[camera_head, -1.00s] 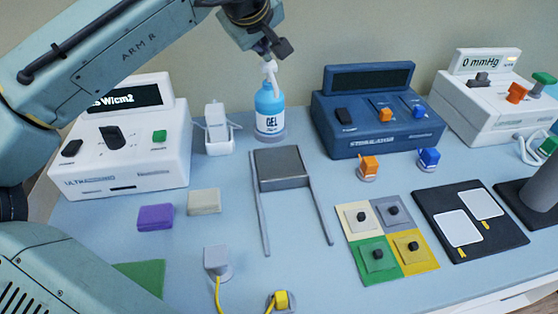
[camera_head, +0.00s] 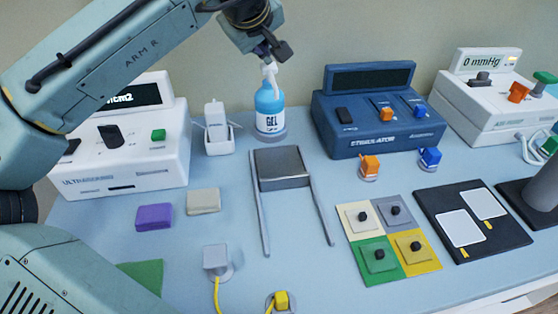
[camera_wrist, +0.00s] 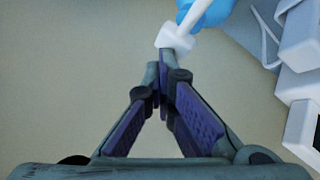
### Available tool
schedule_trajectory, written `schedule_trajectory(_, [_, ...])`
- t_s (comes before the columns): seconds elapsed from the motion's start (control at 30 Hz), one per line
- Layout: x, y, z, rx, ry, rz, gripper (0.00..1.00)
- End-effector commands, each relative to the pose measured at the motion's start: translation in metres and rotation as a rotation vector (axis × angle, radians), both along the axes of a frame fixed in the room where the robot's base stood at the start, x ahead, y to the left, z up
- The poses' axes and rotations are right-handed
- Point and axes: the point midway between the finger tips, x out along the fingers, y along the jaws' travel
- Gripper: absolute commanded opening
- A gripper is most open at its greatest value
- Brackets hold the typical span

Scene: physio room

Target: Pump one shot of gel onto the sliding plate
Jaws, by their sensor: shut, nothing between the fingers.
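The gel bottle (camera_head: 270,110) is blue with a white label and white pump top, upright at the back of the table. Its pump head (camera_head: 270,74) is directly under my gripper (camera_head: 266,57). In the wrist view, my closed fingertips (camera_wrist: 163,62) are at the white pump head (camera_wrist: 176,40) and seem to touch it, with nothing between them. The grey sliding plate (camera_head: 282,168) is in front of the bottle, at the back end of two rails (camera_head: 260,220). I see no gel on it.
A white ultrasound unit (camera_head: 150,150) and a small white holder (camera_head: 219,138) are left of the bottle. A blue stimulator (camera_head: 370,140) is to the right. Coloured pads (camera_head: 380,270) lie front right. The table between the rails is clear.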

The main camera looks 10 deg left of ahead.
Motion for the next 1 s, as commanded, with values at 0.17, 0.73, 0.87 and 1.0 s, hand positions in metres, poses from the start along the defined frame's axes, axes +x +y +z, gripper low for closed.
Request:
schedule_trajectory(0.17, [0.0,-0.001,-0.004,-0.001,0.004,-0.002,0.0])
schedule_trajectory(0.73, [0.0,-0.001,0.007,0.0,0.004,-0.001,0.0])
schedule_trajectory(0.87, [0.0,0.0,0.007,0.001,0.003,-0.001,0.0])
schedule_trajectory(1.0, [0.0,-0.001,0.013,-0.001,0.002,-0.001,0.0])
